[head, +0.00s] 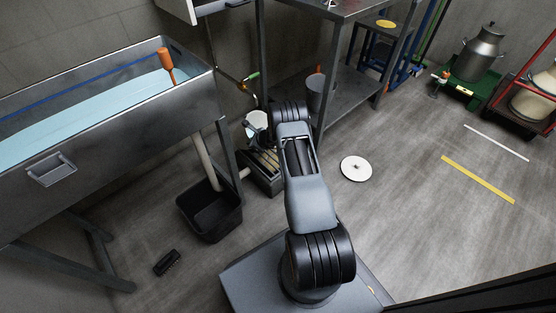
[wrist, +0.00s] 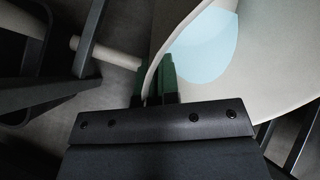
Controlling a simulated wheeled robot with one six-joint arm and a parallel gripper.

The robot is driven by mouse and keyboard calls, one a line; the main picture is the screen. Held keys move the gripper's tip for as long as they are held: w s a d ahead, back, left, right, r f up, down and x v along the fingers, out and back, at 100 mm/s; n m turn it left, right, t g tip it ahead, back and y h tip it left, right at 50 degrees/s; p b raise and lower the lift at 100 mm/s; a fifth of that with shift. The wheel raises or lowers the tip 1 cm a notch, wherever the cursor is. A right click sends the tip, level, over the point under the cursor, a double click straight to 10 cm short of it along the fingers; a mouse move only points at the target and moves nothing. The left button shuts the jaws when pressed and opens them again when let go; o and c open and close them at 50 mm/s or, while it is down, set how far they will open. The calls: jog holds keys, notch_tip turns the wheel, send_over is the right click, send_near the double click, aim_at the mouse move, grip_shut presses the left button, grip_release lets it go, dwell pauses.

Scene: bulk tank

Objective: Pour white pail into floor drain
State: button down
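The white pail (head: 257,120) shows beyond my arm in the head view, partly hidden by it. In the wrist view, the pail's pale wall (wrist: 265,85) fills the upper right, with light blue liquid (wrist: 205,45) inside. My gripper (wrist: 154,78) has its green-tipped fingers on either side of the pail's rim and is shut on it. The pail is close to the slatted floor drain (head: 262,172), which lies beside the tank's pipe. I cannot tell how far the pail is tilted.
The steel tank (head: 105,120) of pale blue liquid stands at left, with a black bin (head: 210,212) under its pipe. A steel table (head: 350,100) holds a grey bucket (head: 320,92). A white disc (head: 356,168) and black brush (head: 167,263) lie on the floor.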

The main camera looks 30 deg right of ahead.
jog(key=shift+s+d+f+t+y+b, duration=0.15)
jog(key=shift+f+t+y+b, duration=0.1)
jog(key=shift+f+t+b, duration=0.3)
jog(key=shift+s+d+f+t+y+b, duration=0.1)
jog(key=shift+f+t+y+b, duration=0.25)
jog(key=shift+b, duration=0.4)
jog(key=shift+s+d+f+t+b, duration=0.25)
jog(key=shift+t+b, duration=0.2)
jog(key=shift+t, duration=0.25)
jog(key=shift+s+d+f+t+y+b, duration=0.1)
jog(key=shift+s+f+t+y+b, duration=0.1)
jog(key=shift+f+t+y+b, duration=0.3)
jog(key=shift+s+d+f+t+y+b, duration=0.1)
jog(key=shift+s+f+t+y+b, duration=0.1)
jog(key=shift+f+b, duration=0.5)
jog(key=shift+s+d+f+m+t+y, duration=0.15)
jog(key=shift+s+d+t+y, duration=0.1)
jog(key=shift+s+t, duration=0.2)
jog(key=shift+s+d+f+m+t+y, duration=0.15)
jog(key=shift+s+d+t, duration=0.1)
jog(key=shift+s+t, duration=0.15)
dwell(1.7)
jog(key=shift+s+d+r+t, duration=0.1)
jog(key=shift+s+d+t, duration=0.05)
jog(key=shift+s+t, duration=0.1)
dwell(0.5)
